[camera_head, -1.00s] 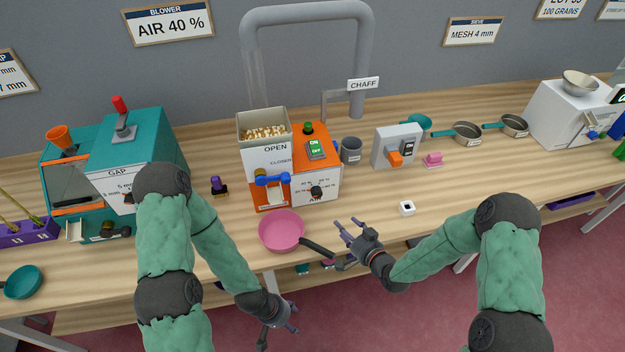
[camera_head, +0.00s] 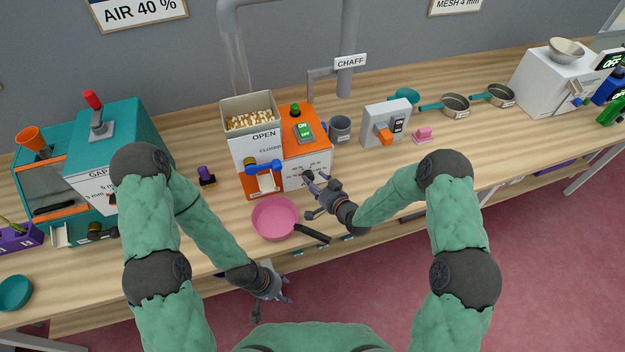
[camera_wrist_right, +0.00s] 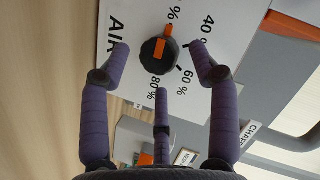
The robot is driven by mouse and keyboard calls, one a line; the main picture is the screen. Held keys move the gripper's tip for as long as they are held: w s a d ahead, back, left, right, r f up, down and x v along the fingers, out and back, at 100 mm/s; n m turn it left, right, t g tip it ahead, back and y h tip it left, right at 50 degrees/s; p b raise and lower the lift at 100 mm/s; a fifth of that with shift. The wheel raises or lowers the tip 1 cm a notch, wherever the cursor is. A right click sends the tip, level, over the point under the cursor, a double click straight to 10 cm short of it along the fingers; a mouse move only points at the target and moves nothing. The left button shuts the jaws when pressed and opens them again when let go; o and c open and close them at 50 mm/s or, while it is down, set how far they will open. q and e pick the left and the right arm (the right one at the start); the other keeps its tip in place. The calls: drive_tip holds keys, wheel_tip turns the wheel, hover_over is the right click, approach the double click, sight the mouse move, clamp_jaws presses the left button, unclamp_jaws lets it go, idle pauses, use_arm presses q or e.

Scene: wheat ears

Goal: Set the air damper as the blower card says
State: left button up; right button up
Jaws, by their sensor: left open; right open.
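The blower card (camera_head: 140,14) on the wall reads AIR 40 %. The orange and white blower (camera_head: 301,173) stands on the bench with grain in its top hopper. In the right wrist view its dark round damper knob (camera_wrist_right: 152,58) has an orange pointer, directed toward a partly cut-off label ending in %. The labels 40 %, 60 % and 80 % also show on the panel. My right gripper (camera_head: 313,180) is open in front of the panel; its fingers (camera_wrist_right: 160,62) spread around the knob, with no grip visible. My left gripper (camera_head: 284,291) is open and empty at the bench's front edge.
A pink pan (camera_head: 274,217) with a dark handle lies in front of the blower, below my right gripper. A CHAFF pipe (camera_head: 348,50) rises behind.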

drive_tip(key=shift+x, duration=0.8)
